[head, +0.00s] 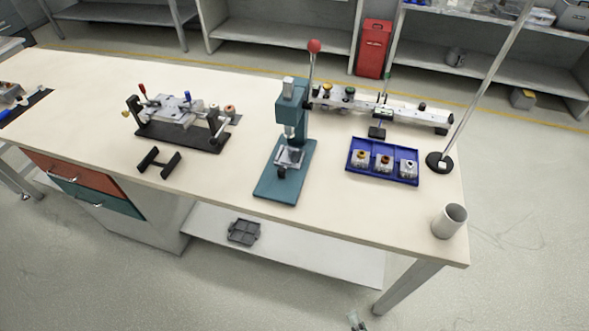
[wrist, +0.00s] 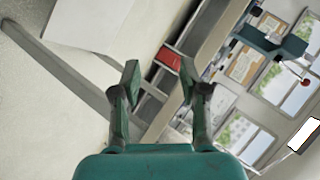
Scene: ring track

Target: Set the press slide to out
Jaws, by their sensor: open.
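The teal press (head: 291,112) stands upright near the middle of the bench. Its lever rises to a red knob (head: 314,46). The press slide (head: 289,157) is a small grey metal block low on the press, over the teal base plate (head: 276,190), with a dark knob (head: 282,173) at its front. I cannot tell its exact position along its travel. My gripper (wrist: 159,80) is open and empty in the wrist view.
A blue tray (head: 382,178) with three small parts sits right of the press. A grey cup (head: 449,221) and a pole on a black base (head: 440,162) stand at the right end. A fixture (head: 183,122) and a black stand (head: 159,162) are left. The bench's front is clear.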

